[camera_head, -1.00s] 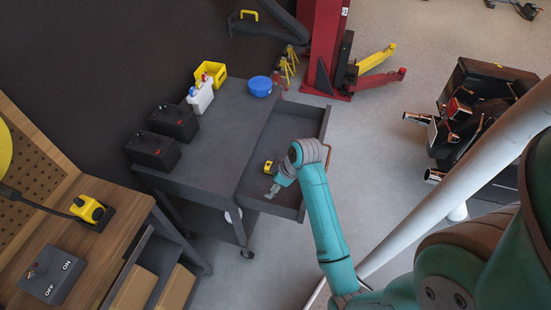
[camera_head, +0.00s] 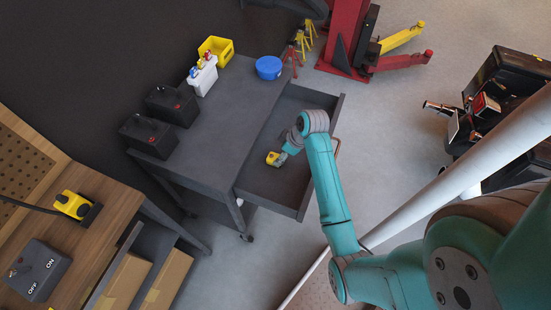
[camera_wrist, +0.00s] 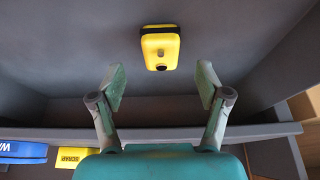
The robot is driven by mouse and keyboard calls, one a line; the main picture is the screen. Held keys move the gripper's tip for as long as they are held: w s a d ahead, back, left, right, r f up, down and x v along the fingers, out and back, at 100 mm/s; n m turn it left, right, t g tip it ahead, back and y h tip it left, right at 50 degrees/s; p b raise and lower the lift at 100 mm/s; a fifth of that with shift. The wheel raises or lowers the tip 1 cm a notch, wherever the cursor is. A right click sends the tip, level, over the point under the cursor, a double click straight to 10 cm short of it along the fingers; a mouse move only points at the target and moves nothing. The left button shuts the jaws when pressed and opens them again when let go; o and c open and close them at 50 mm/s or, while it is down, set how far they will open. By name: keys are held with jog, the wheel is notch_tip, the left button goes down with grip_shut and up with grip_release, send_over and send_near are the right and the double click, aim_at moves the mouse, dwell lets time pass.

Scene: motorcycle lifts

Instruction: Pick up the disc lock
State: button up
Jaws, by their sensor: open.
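The disc lock (camera_head: 273,158) is a small yellow block with dark parts. It lies on the floor of the open grey drawer (camera_head: 270,184). In the wrist view the disc lock (camera_wrist: 160,47) sits beyond my fingertips, roughly centred between them, with a dark round spot and a small grey peg on its face. My gripper (camera_wrist: 161,88) is open and empty, its two fingers spread wide. In the head view my gripper (camera_head: 284,155) is right beside the lock, reaching into the drawer; its fingers are small and partly hidden there.
The drawer walls surround the lock. On the grey cart top (camera_head: 235,115) stand a blue bowl (camera_head: 269,67), a yellow bin (camera_head: 216,49), a white bottle (camera_head: 203,75) and two black batteries (camera_head: 172,104). A wooden bench (camera_head: 40,222) is at left. A pale post crosses at right.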

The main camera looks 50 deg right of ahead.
aim_at(275, 157)
jog(key=shift+x, duration=2.7)
jog(key=shift+w+a+r, duration=0.1)
jog(key=shift+w+a, duration=0.05)
jog(key=shift+w, duration=0.05)
grip_shut()
